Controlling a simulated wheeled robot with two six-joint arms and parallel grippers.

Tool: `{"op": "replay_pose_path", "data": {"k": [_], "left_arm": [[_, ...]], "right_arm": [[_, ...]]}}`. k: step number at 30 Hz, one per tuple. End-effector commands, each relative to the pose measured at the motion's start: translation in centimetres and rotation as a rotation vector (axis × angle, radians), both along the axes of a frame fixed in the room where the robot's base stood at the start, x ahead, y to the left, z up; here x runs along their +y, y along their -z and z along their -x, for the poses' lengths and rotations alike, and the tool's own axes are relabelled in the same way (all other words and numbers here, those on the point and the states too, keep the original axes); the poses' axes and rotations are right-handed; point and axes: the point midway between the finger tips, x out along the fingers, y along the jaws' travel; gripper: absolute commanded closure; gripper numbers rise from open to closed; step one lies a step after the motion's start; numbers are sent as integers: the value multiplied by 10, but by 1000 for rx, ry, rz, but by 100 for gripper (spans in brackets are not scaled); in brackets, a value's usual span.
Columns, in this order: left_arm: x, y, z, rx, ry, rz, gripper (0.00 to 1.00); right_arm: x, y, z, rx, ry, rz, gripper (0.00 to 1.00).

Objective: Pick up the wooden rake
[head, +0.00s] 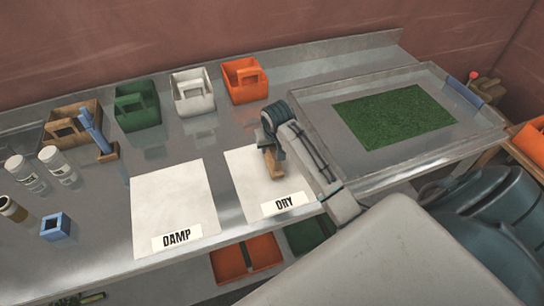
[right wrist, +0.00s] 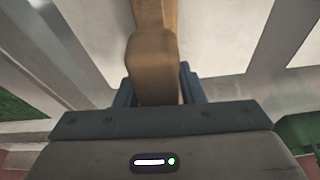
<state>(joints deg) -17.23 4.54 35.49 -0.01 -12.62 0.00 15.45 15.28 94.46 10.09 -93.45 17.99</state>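The wooden rake (head: 273,163) is on or just above the white sheet marked DRY in the head view, partly hidden by my right gripper (head: 268,138). In the right wrist view the rake (right wrist: 153,60) runs down between the dark fingers of my right gripper (right wrist: 157,88). The fingers lie close along both sides of the wood, with no clear gap. The rake's far end is out of that view. My left gripper is not in view.
Sheets marked DAMP (head: 170,205) and DRY (head: 240,185) lie on the metal bench. Green (head: 138,108), white (head: 192,95) and orange (head: 245,83) boxes stand behind. A clear-walled tray (head: 320,120) with a green mat (head: 395,115) is right. Jars (head: 25,172) and a blue-handled tool (head: 92,128) are left.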

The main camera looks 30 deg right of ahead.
Motion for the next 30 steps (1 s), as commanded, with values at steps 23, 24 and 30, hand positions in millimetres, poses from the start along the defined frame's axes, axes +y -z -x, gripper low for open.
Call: {"op": "replay_pose_path", "data": {"k": [23,24,30], "left_arm": [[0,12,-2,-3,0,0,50],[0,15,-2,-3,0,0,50],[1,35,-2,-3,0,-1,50]], "right_arm": [[-1,-17,-1,-6,0,2,100],[-1,-21,-1,-5,0,3,100],[23,-37,4,-4,-4,-6,100]]}}
